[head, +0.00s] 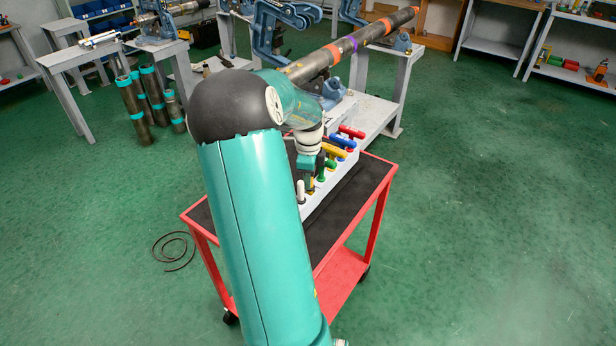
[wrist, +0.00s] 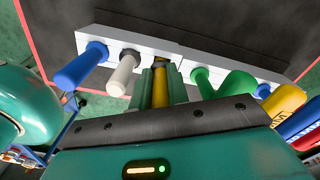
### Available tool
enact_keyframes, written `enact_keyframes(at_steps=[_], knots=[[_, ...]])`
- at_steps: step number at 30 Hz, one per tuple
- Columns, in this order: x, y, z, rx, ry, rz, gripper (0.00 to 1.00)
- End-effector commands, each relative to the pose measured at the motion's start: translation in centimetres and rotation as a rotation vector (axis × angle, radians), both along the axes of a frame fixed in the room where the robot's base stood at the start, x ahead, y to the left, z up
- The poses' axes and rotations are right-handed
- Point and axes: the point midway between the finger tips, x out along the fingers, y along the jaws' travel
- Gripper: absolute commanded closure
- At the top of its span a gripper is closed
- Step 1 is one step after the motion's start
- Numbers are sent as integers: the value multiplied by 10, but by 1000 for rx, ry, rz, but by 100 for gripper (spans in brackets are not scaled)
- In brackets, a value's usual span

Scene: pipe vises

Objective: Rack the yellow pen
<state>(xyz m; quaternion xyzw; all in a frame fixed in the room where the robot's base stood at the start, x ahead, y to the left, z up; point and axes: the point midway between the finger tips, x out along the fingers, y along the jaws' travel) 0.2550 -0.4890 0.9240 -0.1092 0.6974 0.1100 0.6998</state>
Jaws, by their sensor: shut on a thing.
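My gripper (wrist: 160,88) is shut on the yellow pen (wrist: 160,92), which shows as a yellow strip between its two green fingers. In the head view my gripper (head: 309,180) is low over the white rack (head: 318,204), between a white pen and a green pen. In the wrist view the pen's far end meets the rack (wrist: 178,55) in the picture, at the stretch between the white pen (wrist: 123,72) and the green pen (wrist: 201,82). The fingers hide much of the pen, and I cannot tell whether its end is in a hole.
A blue pen (wrist: 82,66) stands left of the white one. Green, blue, yellow and red T-handles (head: 351,131) crowd the rack's far end. The rack is on a red cart (head: 388,180) with a black mat. Behind it, a long pipe (head: 350,44) lies in blue vises.

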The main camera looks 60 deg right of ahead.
Motion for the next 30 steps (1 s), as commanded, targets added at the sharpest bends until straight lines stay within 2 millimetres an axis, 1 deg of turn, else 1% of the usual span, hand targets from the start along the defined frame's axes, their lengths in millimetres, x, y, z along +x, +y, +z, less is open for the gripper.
enact_keyframes(at_steps=[30], knots=[[0,0,-13,0,0,0,98]])
